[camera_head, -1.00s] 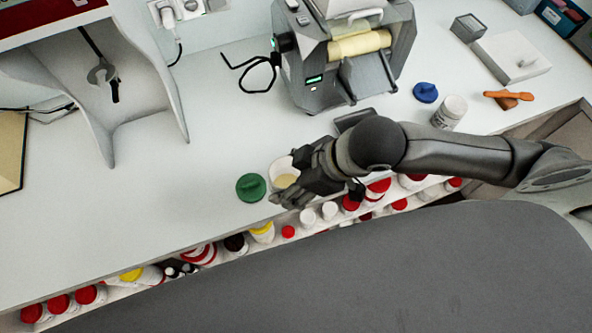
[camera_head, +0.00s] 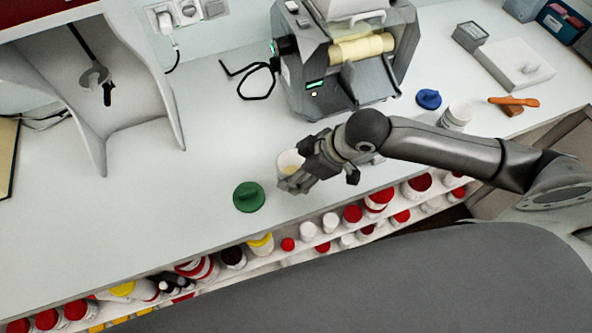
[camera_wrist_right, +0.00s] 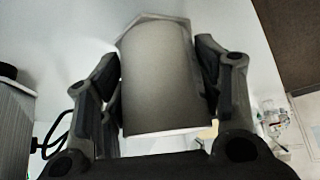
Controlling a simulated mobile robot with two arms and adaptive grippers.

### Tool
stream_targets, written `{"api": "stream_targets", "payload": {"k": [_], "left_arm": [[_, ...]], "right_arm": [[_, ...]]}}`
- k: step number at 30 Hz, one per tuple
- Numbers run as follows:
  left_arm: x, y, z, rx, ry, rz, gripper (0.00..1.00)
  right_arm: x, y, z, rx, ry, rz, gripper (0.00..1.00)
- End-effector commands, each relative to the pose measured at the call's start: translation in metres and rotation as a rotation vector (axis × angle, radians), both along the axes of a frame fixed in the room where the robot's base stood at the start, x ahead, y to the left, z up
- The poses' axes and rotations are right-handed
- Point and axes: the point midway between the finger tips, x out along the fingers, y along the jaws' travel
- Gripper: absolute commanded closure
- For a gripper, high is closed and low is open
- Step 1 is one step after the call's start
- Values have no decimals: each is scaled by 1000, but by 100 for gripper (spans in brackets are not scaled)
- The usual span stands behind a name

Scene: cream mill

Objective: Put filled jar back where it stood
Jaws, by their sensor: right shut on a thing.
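My right gripper (camera_head: 298,172) is shut on an open white jar (camera_head: 287,165) with pale cream-coloured contents showing at its mouth. The fingers partly hide the jar. In the right wrist view the jar (camera_wrist_right: 157,75) sits between the two fingers (camera_wrist_right: 160,88), its plain side facing the camera. The jar is over the white worktop, in front of the grey cream mill (camera_head: 345,85) and up and right of a green lid (camera_head: 249,197). I cannot tell whether its base touches the worktop. My left gripper is not in view.
A blue lid (camera_head: 429,99) and a second white jar (camera_head: 457,114) stand right of the mill. An orange tool (camera_head: 513,102) and a white scale (camera_head: 514,63) are farther right. Shelves below the front edge hold several lidded bottles. The worktop (camera_head: 120,230) left of the green lid is clear.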

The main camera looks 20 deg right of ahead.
Motion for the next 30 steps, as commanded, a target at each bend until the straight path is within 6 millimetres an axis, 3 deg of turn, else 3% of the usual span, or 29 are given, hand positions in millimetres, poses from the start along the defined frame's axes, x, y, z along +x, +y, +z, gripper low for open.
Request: {"api": "stream_targets", "payload": {"k": [5, 15, 16, 20, 30], "left_arm": [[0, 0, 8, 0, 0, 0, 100], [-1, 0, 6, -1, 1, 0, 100], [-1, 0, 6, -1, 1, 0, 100], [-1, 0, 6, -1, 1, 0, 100], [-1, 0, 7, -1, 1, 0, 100]], "right_arm": [[-1, 0, -15, 0, 0, 1, 63], [0, 0, -19, 0, -2, 0, 63], [0, 0, -18, 0, -2, 1, 36], [0, 0, -18, 0, -2, 1, 19], [0, 0, -17, 0, -2, 1, 18]]}}
